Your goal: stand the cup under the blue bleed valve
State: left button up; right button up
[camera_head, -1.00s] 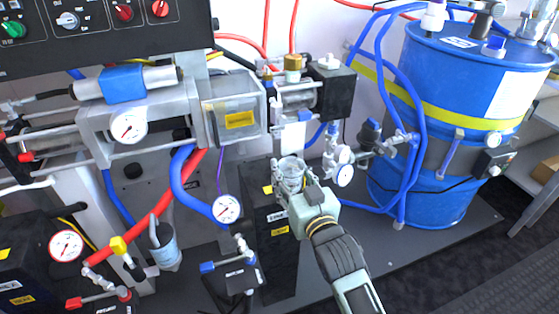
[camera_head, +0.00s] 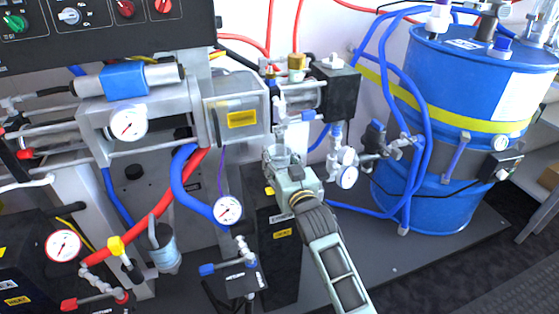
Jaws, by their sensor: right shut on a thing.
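My right gripper (camera_head: 283,172) is shut on a small clear cup (camera_head: 279,155). The cup looks upright, with its lower part hidden by the fingers. It shows over the top end of a black box. Just above and right of the cup is a small blue handle (camera_head: 308,116) below the right pump; it may be the blue bleed valve. A second blue-handled valve (camera_head: 208,268) sits low, left of the black box. The labels are too small to read, so I cannot tell for certain which is the bleed valve. My left gripper is not in view.
The tall black box (camera_head: 279,270) has yellow labels. A round gauge (camera_head: 346,177) and fittings stand close right of my gripper. A blue hose (camera_head: 186,190) curves left of it. A blue drum (camera_head: 440,205) stands at right. Grey base plate is clear at lower right.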

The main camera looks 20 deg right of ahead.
jog(key=o, duration=1)
jog(key=shift+f, duration=0.1)
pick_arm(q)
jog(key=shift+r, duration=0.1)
pick_arm(e)
jog(key=shift+o, duration=0.2)
jog(key=shift+r, duration=0.2)
pick_arm(q)
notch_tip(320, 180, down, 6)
jog(key=p, duration=0.1)
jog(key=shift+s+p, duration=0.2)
jog(key=shift+p, duration=0.15)
pick_arm(e)
jog(key=s, duration=1.2)
jog(key=shift+d, duration=0.15)
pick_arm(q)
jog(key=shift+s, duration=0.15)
pick_arm(e)
jog(key=shift+f, duration=0.1)
